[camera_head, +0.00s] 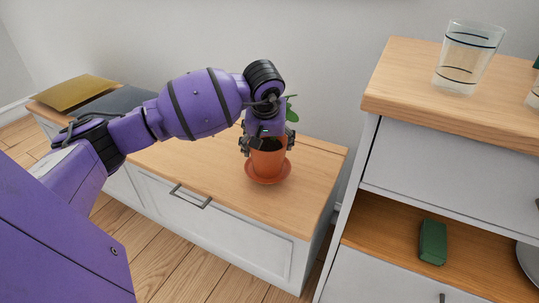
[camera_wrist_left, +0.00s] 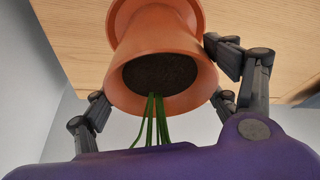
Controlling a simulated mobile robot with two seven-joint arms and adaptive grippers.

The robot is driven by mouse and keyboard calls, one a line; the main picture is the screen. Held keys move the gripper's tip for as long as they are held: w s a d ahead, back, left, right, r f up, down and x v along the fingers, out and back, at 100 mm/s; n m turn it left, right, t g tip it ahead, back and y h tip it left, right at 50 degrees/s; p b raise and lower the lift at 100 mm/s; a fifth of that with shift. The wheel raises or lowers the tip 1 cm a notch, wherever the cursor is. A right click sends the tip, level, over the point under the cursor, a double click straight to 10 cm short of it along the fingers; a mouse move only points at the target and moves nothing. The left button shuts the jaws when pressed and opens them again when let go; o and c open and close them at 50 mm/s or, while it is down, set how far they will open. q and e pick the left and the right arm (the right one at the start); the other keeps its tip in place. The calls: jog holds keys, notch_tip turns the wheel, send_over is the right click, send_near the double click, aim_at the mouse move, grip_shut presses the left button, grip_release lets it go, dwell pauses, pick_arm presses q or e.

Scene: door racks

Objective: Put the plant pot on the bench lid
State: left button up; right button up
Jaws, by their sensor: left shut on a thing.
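An orange plant pot (camera_head: 267,164) with a matching saucer and green stems is at the bench lid (camera_head: 220,165), on its right part, upright. The pot also shows in the left wrist view (camera_wrist_left: 165,60), with dark soil and green stems. My left gripper (camera_head: 267,143) comes from above and is shut on the pot, its fingers on both sides of the rim. The saucer appears to rest on the wooden lid, though I cannot tell for sure that it touches. The arm hides part of the plant's leaves. My right gripper is not in view.
The lid's front right is clear.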

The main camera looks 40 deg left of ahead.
aim_at(268, 149)
pick_arm(q)
notch_tip(268, 149, down, 3)
jog(key=shift+w+b, duration=0.1)
jog(key=shift+b, duration=0.25)
jog(key=shift+f, duration=0.1)
jog(key=shift+f, duration=0.15)
jog(key=o, duration=2.1)
